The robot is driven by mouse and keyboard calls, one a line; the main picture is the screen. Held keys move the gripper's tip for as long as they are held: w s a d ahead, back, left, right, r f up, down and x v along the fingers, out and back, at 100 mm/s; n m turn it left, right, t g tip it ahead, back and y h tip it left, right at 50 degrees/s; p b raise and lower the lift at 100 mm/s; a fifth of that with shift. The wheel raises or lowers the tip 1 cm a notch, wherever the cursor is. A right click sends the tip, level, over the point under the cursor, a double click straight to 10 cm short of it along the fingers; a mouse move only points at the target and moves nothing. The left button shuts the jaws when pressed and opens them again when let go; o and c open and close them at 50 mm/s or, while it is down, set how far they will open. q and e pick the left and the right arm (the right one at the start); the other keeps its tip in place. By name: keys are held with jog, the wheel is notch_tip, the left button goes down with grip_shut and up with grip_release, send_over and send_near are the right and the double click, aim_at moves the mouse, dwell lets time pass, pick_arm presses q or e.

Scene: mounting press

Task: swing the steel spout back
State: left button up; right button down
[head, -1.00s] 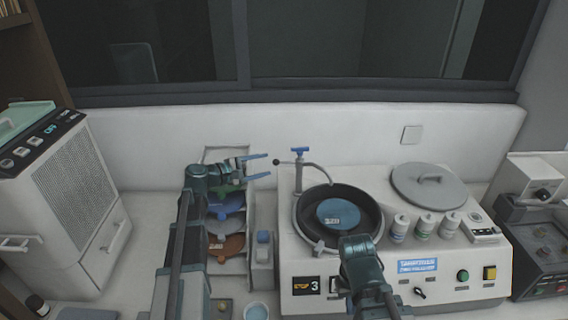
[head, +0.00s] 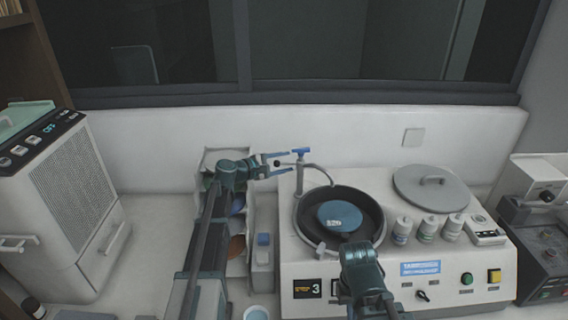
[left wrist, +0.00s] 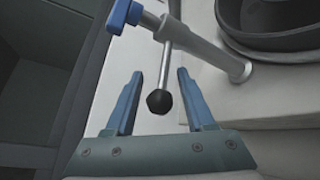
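The steel spout (head: 324,172) is a thin curved tube on an upright post with a blue tap handle (head: 301,152) on top. It arches to the right over the rim of the dark round bowl (head: 366,205). My left gripper (head: 288,164) is open beside the post. In the left wrist view a thin steel rod with a black ball end (left wrist: 160,101) points from the post into the gap between my open blue fingers (left wrist: 156,92); the fingers do not appear to touch it. My right arm stands in front of the bowl; its fingertips are hidden in the head view.
The white machine (head: 440,268) has several small bottles (head: 427,229) and a grey lid (head: 431,188) on top. A rack of coloured discs (head: 238,246) stands left of it, partly behind my left arm. A white cabinet (head: 72,195) is at far left.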

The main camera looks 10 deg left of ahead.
pick_arm(q)
grip_shut()
dwell(1.2)
